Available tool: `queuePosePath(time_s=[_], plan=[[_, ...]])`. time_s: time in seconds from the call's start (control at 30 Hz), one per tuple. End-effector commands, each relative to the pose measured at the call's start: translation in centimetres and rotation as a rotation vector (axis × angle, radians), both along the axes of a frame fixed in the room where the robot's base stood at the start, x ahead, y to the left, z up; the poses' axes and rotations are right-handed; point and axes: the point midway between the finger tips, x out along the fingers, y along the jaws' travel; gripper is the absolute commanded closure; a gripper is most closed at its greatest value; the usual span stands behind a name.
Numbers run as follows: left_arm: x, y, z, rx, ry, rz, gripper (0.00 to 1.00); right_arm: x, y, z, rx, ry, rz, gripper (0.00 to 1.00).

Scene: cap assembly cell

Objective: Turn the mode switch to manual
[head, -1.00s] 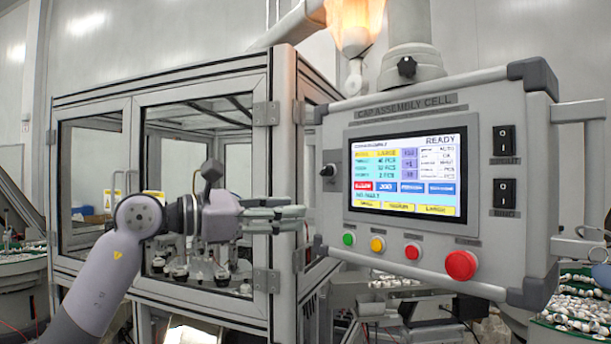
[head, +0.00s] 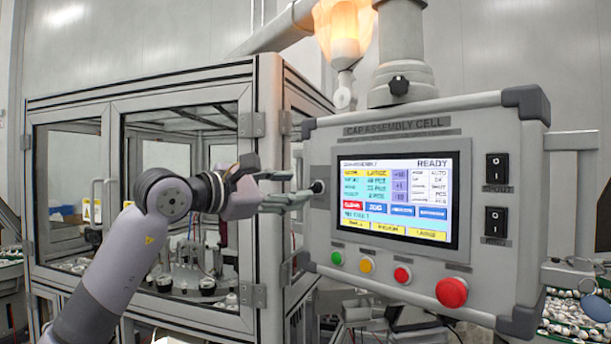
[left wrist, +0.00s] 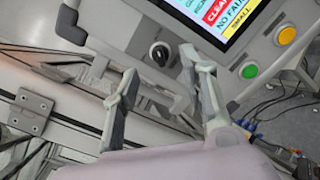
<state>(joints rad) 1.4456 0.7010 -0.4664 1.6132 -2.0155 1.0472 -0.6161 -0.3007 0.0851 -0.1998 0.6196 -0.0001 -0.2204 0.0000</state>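The mode switch (head: 318,186) is a small black knob on the left side of the grey control panel (head: 330,150), beside the screen. In the left wrist view the knob (left wrist: 160,53) shows as a round black selector with a lighter ring. My left gripper (head: 300,188) is close to the knob in the head view. In the left wrist view its two fingers (left wrist: 160,85) stand apart, with nothing between them, and the knob lies beyond their tips. I cannot tell whether a finger touches it. My right gripper does not show.
The screen (head: 395,195) reads READY, with a mode line that looks like AUTO. Green (head: 337,258), yellow (head: 366,264) and red (head: 402,274) buttons and a large red button (head: 451,292) sit below it. A framed glass enclosure (head: 180,200) stands left, behind my left arm.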

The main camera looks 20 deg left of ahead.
Motion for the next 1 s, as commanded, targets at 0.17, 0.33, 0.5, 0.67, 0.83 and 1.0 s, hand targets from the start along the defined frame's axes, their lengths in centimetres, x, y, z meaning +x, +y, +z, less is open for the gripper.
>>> queuePosePath(time_s=[0.17,0.33,0.5,0.67,0.83,1.0], plan=[[2.6,-1.5,0.3,-0.002,0.002,-0.002,0.6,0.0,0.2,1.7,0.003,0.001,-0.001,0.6],[3.9,-2.2,0.1,-0.001,0.0,-0.001,0.6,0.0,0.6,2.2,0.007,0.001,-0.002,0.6],[4.2,-2.3,0.0,0.0,-0.001,-0.001,0.6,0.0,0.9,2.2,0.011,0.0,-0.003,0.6],[4.1,-2.3,0.0,0.0,0.0,0.0,0.6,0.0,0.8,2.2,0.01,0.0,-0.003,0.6],[4.1,-2.3,0.0,-0.001,0.0,0.0,0.71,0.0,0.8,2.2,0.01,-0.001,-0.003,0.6],[4.1,-2.2,0.0,-0.001,0.0,0.0,0.83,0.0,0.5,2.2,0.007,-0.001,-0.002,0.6]])
